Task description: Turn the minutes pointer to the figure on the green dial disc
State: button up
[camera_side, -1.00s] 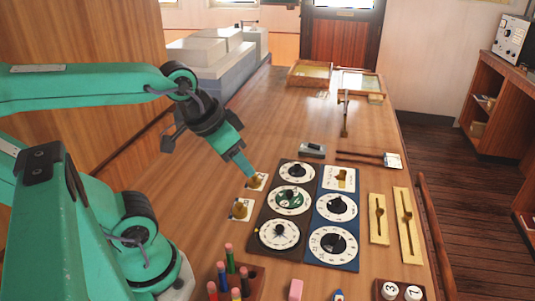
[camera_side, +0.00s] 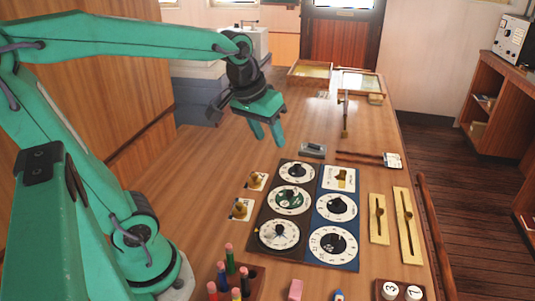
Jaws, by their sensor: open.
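The green dial disc (camera_side: 283,204) is the green centre of the middle dial in the left column of a dark panel. A black knob (camera_side: 291,196) sits on it; its figure is too small to read. Other white dials with black knobs lie on the dark panel (camera_side: 263,217) and on the blue panel (camera_side: 324,257) beside it. I cannot tell which dial bears the minutes pointer. My gripper (camera_side: 266,139) is open and empty, fingers pointing down, above the table behind and left of the panels, touching nothing.
Two brass fittings on white cards (camera_side: 240,210) lie left of the panels. Two brass slider plates (camera_side: 379,219) lie to the right. Coloured pegs stand in a wooden block (camera_side: 257,281) in front. A grey block (camera_side: 312,150) and a brush (camera_side: 365,159) lie behind.

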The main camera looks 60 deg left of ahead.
jog(key=w+a+f+n+g, duration=0.1)
jog(key=w+a+n, duration=0.2)
jog(key=w, duration=0.4)
jog(key=n+g, duration=0.3)
jog(key=n, duration=0.5)
send_over(298, 165)
notch_tip(298, 165, down, 15)
jog(key=shift+a+f, duration=0.1)
jog(key=shift+f, duration=0.1)
jog(key=shift+f, duration=0.1)
jog(key=shift+f, duration=3.8)
